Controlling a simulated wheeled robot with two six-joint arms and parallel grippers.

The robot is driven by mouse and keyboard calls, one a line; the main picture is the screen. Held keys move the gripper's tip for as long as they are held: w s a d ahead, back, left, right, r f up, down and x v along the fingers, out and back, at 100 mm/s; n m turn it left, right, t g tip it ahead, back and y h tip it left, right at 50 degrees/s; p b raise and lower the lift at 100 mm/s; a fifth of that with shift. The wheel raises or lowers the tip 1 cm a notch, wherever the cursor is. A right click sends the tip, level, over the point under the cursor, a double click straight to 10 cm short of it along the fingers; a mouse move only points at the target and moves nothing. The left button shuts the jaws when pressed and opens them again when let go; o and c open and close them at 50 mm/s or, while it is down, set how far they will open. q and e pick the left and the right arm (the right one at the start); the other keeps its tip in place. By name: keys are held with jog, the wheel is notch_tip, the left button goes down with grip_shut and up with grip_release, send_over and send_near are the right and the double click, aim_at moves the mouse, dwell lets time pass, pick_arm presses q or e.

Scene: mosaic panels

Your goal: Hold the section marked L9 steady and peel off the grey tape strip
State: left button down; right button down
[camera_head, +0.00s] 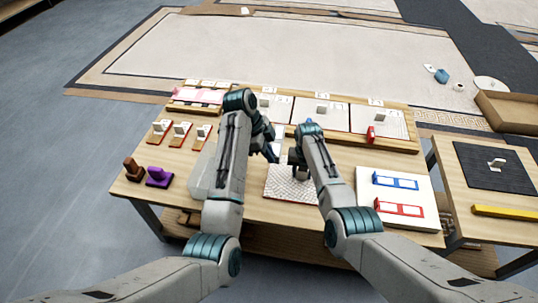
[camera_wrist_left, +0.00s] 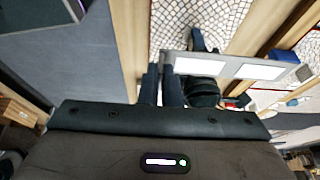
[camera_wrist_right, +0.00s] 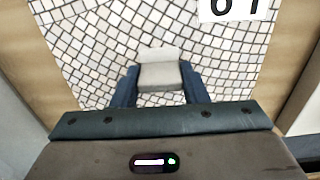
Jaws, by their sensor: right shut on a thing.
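A mosaic section (camera_head: 285,186) of pale tiles lies on the table between my arms. In the right wrist view its tiles (camera_wrist_right: 85,60) fill most of the picture, with a cut-off, upside-down label (camera_wrist_right: 235,8) that may be L9. My right gripper (camera_wrist_right: 158,82) is shut on a grey block (camera_wrist_right: 160,76) standing on that section. My left gripper (camera_wrist_left: 161,72) is above the section's far left side, its fingers close together. A flat grey strip (camera_wrist_left: 225,67) with two white patches lies just beyond its fingertips. I cannot tell whether they touch it.
Framed mosaic panels (camera_head: 335,115) with white labels line the table's back. A white board (camera_head: 395,228) with blue and red frames lies to the right. Small blocks (camera_head: 158,177) stand at the left. A side table (camera_head: 480,230) holds a dark mat (camera_head: 475,180) and a yellow bar (camera_head: 507,213).

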pick_arm(q)
jog(key=shift+r, duration=1.4)
jog(key=shift+r, duration=0.15)
pick_arm(e)
jog(key=c, duration=0.8)
grip_release()
jog(key=shift+o, duration=0.2)
notch_tip(320, 180, up, 12)
